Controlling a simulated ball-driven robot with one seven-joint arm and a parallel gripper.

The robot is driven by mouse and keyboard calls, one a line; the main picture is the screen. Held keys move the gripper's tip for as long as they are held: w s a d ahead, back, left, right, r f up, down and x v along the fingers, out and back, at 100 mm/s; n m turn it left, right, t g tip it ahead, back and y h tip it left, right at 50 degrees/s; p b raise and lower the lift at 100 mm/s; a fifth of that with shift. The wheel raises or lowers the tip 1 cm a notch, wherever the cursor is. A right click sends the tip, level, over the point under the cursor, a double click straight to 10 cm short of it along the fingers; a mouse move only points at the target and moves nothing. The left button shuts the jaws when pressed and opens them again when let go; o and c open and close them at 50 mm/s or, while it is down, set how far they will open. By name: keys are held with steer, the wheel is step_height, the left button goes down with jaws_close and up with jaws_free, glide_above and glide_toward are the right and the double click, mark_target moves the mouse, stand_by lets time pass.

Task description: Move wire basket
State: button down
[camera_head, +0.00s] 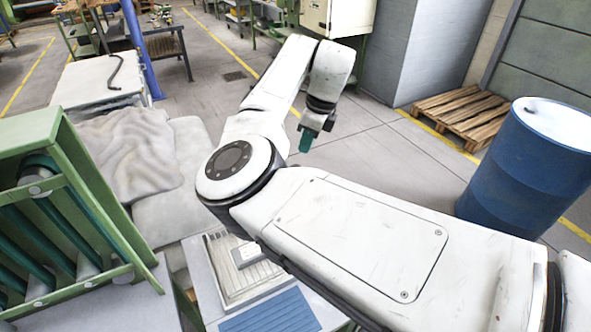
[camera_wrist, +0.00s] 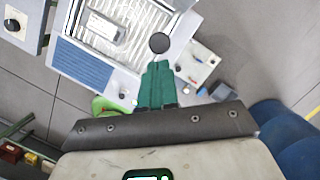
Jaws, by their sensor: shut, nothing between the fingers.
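The wire basket (camera_head: 238,267) looks like a pale, shallow, ribbed tray on a light table, partly hidden behind my arm in the head view. A small pale box (camera_head: 246,254) lies in it. In the wrist view the basket (camera_wrist: 128,22) is at the top, cut off by the frame edge, with the small box (camera_wrist: 104,26) inside. My gripper (camera_head: 305,142) has green fingers and is out over the floor, apart from the basket. In the wrist view my gripper (camera_wrist: 157,68) is shut and empty, with its fingers pointing up the picture.
A blue ribbed panel (camera_head: 272,315) lies beside the basket. A green rack with rollers (camera_head: 62,215) stands at left. A blue drum (camera_head: 530,165) and a wooden pallet (camera_head: 460,115) are at right. A white box with knobs (camera_wrist: 196,64) shows near the fingers. Open floor lies beyond my arm.

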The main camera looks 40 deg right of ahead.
steer(key=shift+b+x, duration=3.2)
steer(key=shift+x, duration=0.25)
step_height(320, 180, down, 9)
steer(key=b, duration=0.3)
steer(key=shift+f, duration=0.2)
steer(key=shift+s, duration=0.1)
steer(key=s+p, duration=0.1)
steer(key=s+d+r+p, duration=0.1)
steer(key=p, duration=0.1)
steer(key=shift+s+d, duration=0.15)
steer(key=shift+s, duration=0.15)
